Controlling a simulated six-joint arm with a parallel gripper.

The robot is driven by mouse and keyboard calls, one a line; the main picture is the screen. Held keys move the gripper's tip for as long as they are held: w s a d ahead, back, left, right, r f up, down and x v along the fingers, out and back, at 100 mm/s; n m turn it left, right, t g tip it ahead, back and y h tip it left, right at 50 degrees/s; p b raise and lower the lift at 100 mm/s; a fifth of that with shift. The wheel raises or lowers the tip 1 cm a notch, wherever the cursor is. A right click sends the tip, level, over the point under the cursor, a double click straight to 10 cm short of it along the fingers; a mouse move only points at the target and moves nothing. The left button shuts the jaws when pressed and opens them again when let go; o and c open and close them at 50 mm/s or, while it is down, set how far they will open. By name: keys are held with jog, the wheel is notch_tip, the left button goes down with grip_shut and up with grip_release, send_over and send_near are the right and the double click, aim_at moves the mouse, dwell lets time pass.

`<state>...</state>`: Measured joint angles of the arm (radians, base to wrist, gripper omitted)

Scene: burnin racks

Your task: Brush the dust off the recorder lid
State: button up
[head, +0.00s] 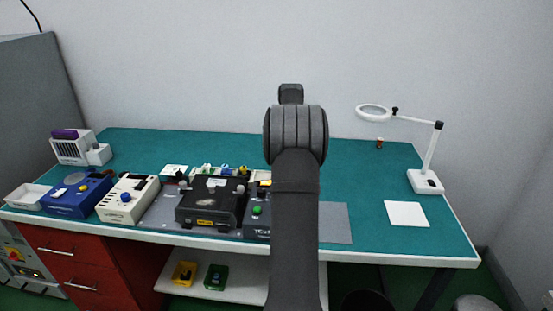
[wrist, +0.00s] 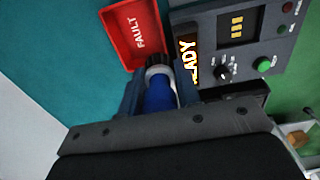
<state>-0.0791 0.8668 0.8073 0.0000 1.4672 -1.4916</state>
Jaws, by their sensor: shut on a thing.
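My gripper (wrist: 155,95) is shut on a brush (wrist: 158,92) with a blue handle, a pale metal collar and dark bristles, seen in the wrist view. The bristle end points up the picture, near the bottom edge of a red FAULT tray (wrist: 128,48); I cannot tell whether they touch. In the head view my arm hides the gripper and the brush. A black box (head: 208,207) with a yellow label and knobs sits at the front of the bench, left of my arm. It may be the recorder; no name is readable, and dust cannot be made out.
A dark grey panel (wrist: 238,50) with a READY display and green button is right of the brush. Blue (head: 75,197) and cream (head: 127,199) instruments stand left. A magnifier lamp (head: 425,181) and white sheet (head: 406,214) are right. The bench's back middle is mostly clear.

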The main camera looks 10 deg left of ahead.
jog(key=shift+s+d+r, duration=0.15)
jog(key=shift+s+r, duration=0.05)
jog(key=shift+r, duration=0.05)
jog(key=s+a+r, duration=0.1)
jog(key=s+a, duration=0.7)
jog(key=a, duration=0.5)
send_near(219, 203)
jog(key=shift+f, duration=2.85)
jog(key=shift+a+f, duration=0.1)
jog(key=shift+f, duration=0.3)
jog(key=shift+w+a, duration=0.1)
jog(key=shift+a, duration=3.35)
jog(key=shift+d, duration=3.5)
notch_tip(219, 203, up, 8)
